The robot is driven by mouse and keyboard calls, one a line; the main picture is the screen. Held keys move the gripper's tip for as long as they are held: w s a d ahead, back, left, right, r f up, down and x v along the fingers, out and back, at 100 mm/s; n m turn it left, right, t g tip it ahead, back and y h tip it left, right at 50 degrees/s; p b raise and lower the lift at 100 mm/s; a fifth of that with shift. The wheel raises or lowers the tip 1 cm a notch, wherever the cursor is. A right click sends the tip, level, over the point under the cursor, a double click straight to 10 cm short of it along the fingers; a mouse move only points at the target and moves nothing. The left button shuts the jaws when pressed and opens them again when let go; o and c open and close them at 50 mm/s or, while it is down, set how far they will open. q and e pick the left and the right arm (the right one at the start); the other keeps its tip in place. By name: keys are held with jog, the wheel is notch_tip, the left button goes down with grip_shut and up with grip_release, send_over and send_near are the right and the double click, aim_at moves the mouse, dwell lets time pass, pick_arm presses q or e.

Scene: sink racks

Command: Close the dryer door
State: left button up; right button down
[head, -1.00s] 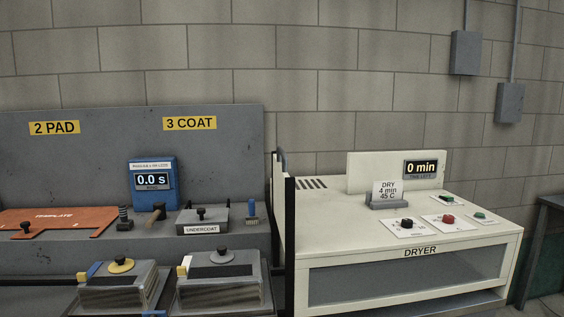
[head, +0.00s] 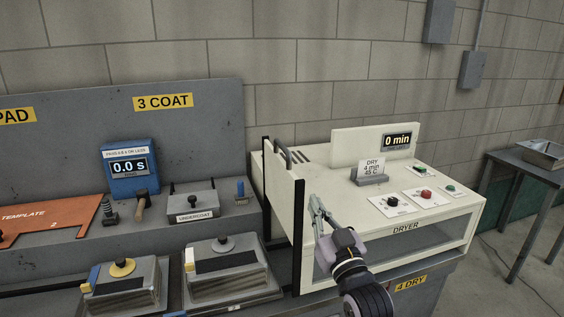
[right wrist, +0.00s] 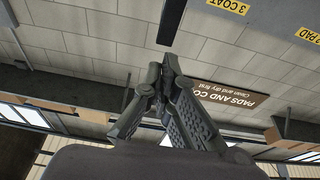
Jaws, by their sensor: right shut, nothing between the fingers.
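The dryer (head: 340,175) is a cream box with a clear front window, right of centre in the head view. The posts rise above the dryer top; I cannot tell how far the door is open. My right gripper (head: 314,202) is in front of the dryer's left front corner, right of the near post, pointing up. It is shut and empty, also in the right wrist view (right wrist: 161,70). My left gripper is not in view.
A grey table (head: 515,158) stands far right.

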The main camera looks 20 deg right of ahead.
notch_tip(320, 180, up, 4)
notch_tip(320, 180, up, 4)
jog(key=p, duration=0.5)
send_over(297, 236)
jog(key=s, duration=0.2)
jog(key=shift+t, duration=0.4)
notch_tip(297, 236, down, 5)
jog(key=shift+s+d+r+p, duration=0.1)
jog(key=shift+s+p, duration=0.05)
jog(key=shift+p, duration=0.65)
notch_tip(297, 236, down, 19)
jog(key=b, duration=1.3)
jog(key=shift+b, duration=0.3)
jog(key=shift+f, duration=0.4)
